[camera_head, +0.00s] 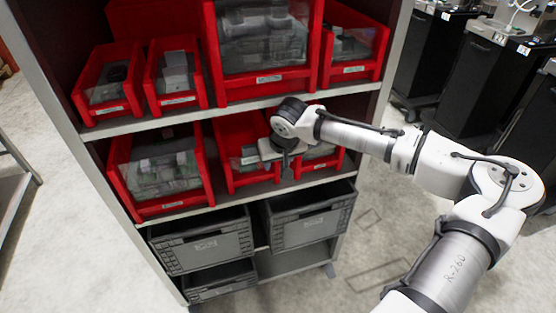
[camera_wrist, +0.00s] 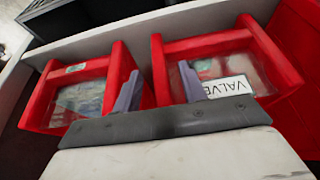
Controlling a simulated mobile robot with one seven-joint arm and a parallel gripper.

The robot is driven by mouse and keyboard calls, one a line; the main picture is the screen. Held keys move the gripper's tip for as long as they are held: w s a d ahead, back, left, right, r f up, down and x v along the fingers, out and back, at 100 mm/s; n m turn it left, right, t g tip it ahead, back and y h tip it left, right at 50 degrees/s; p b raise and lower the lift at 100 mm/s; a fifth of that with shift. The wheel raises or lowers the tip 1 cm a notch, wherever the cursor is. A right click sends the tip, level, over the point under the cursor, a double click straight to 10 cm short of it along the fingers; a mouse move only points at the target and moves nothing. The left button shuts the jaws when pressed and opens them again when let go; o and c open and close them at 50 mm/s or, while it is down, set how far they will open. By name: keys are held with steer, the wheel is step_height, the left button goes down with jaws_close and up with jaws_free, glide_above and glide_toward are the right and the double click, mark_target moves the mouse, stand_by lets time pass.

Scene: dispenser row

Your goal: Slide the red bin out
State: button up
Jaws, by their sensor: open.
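Several red bins with clear fronts and white labels stand on the shelves, so the task's red bin cannot be singled out. On the middle shelf, my gripper (camera_head: 285,163) is in front of two small red bins, a left one (camera_head: 232,181) and a right one (camera_head: 338,160), and partly hides both. In the wrist view, my gripper (camera_wrist: 158,86) is open with nothing held. One finger overlaps the right side of one red bin (camera_wrist: 38,104). The other overlaps the front of the red bin labelled "VALVE" (camera_wrist: 262,50). Contact cannot be told.
A larger red bin (camera_head: 116,180) stands left on the same shelf. More red bins, including a large one (camera_head: 262,84), fill the shelf above. Grey crates (camera_head: 203,246) sit below. Black cabinets (camera_head: 475,80) stand at the right. Open floor (camera_head: 60,200) lies left of the rack.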

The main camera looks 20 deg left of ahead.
jaws_close()
stand_by(0.3)
